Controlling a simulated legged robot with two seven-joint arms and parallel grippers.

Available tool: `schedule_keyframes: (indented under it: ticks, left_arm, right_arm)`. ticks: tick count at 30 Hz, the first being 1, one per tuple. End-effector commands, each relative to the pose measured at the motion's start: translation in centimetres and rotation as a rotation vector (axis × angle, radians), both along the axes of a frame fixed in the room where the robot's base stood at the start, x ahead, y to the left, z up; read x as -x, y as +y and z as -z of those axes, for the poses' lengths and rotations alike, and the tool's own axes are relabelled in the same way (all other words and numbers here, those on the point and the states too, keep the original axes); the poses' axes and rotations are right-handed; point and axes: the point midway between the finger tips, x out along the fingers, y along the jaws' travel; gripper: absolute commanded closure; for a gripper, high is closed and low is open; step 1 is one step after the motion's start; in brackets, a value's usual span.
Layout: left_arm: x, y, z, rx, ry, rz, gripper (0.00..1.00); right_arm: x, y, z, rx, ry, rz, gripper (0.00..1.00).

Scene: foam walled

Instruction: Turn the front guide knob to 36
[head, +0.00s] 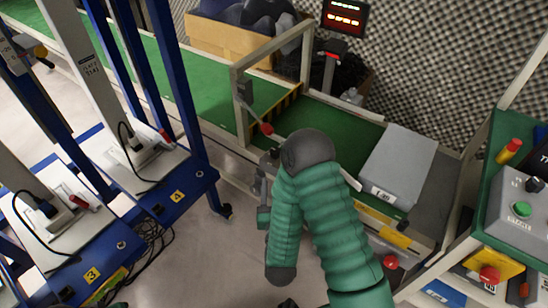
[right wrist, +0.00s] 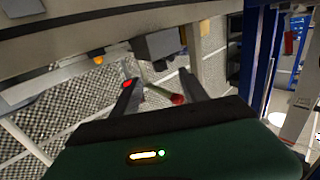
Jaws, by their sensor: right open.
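A red knob (head: 266,128) sits at the end of a thin rod on the near side of the green conveyor in the head view. A red knob (right wrist: 178,98) on a pale rod also shows in the right wrist view, beyond the fingers and close to the right-hand one. My right gripper (head: 267,160) is partly hidden behind my green arm and lies just below the red knob in the head view. In the right wrist view its fingers (right wrist: 160,80) are apart with nothing held. No scale or number for the knob is readable. My left gripper is not seen.
A grey box (head: 398,165) sits on the conveyor at the right. Another red knob (head: 390,262) is below it. A grey metal frame (head: 238,100) straddles the belt. Blue-framed stands (head: 170,195) fill the left. A control box (head: 520,205) is at the right.

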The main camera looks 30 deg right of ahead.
Motion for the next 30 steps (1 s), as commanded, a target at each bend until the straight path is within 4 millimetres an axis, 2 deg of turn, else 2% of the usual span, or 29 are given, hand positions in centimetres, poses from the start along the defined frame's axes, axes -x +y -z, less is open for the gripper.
schedule_keyframes:
  ticks: [1, 2, 3, 6, 12, 15, 20, 26, 30]
  left_arm:
    - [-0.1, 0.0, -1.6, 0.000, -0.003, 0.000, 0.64]
    - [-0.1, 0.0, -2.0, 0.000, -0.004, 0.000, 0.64]
    - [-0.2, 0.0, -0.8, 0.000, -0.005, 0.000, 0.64]
    - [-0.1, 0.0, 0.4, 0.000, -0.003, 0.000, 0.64]
    - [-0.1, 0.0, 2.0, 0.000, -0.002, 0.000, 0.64]
    - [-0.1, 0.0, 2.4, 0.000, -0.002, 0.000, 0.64]
    - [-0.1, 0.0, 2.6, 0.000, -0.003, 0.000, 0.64]
    - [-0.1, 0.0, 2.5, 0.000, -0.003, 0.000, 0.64]
    - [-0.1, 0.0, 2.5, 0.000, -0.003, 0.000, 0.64]
  right_arm:
    - [-0.6, -0.8, -1.0, -0.004, -0.003, 0.011, 0.48]
    - [-1.1, -1.2, -1.1, -0.002, -0.006, 0.012, 0.48]
    - [-2.1, -1.5, -0.4, 0.002, -0.013, 0.009, 0.48]
    - [-4.4, -2.9, -0.2, 0.005, -0.014, 0.006, 0.48]
    - [-8.6, -5.3, -0.2, 0.004, -0.010, 0.004, 0.48]
    - [-9.9, -6.0, -0.2, 0.004, -0.008, 0.003, 0.48]
    - [-10.8, -6.5, -0.4, 0.002, -0.006, 0.001, 0.48]
    - [-10.9, -6.5, -0.5, 0.002, -0.005, 0.001, 0.48]
    - [-10.8, -6.5, -0.5, 0.002, -0.005, 0.001, 0.65]
